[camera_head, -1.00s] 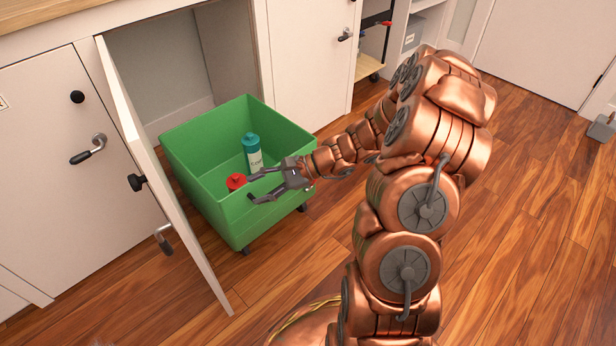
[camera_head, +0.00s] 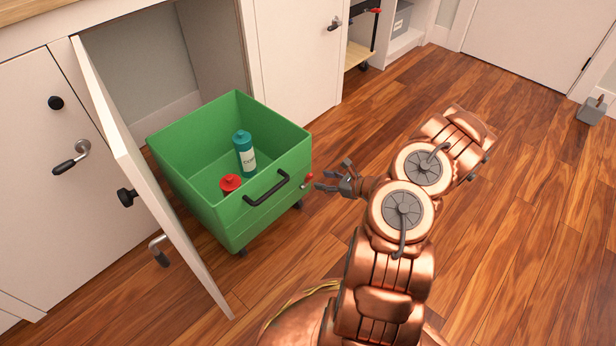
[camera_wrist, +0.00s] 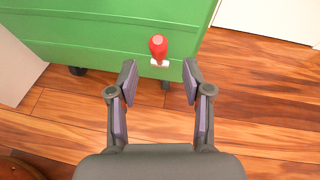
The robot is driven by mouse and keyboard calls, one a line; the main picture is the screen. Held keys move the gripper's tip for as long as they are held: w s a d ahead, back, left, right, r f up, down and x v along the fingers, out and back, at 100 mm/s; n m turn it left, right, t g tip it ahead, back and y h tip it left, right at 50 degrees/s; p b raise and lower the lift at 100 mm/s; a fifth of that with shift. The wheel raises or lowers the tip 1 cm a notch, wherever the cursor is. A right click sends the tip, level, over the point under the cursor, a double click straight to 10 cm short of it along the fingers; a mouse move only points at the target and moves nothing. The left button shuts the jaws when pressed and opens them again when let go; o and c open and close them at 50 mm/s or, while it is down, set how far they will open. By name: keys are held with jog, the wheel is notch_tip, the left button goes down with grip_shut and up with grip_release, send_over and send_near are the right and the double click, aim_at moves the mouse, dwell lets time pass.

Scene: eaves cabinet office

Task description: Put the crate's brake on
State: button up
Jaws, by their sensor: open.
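The green crate (camera_head: 235,228) stands on casters on the floor, in front of the open cabinet bay. Its front wall also shows in the wrist view (camera_wrist: 90,40). A red knob (camera_head: 308,178) on a pale mount sits at the right end of the crate's front wall; I take it for the brake. In the wrist view the red knob (camera_wrist: 158,46) is ahead of and between my fingertips, apart from them. My gripper (camera_head: 332,176) is open and empty, just right of the knob, and its spread fingers show in the wrist view (camera_wrist: 160,80).
A teal bottle (camera_head: 244,155) and a red-capped bottle (camera_head: 230,184) stand in the crate. A black handle (camera_head: 267,190) is on its front wall. The open cabinet door (camera_head: 150,180) stands close on its left. A grey block (camera_head: 592,110) lies far right. The floor right of the crate is clear.

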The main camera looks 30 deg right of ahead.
aim_at(308, 178)
jog(key=b+x, duration=0.2)
jog(key=x, duration=0.4)
jog(key=shift+a, duration=0.1)
jog(key=shift+w+a+f, duration=0.15)
jog(key=shift+w+a, duration=0.05)
jog(key=shift+w, duration=0.3)
jog(key=shift+c, duration=0.3)
grip_shut()
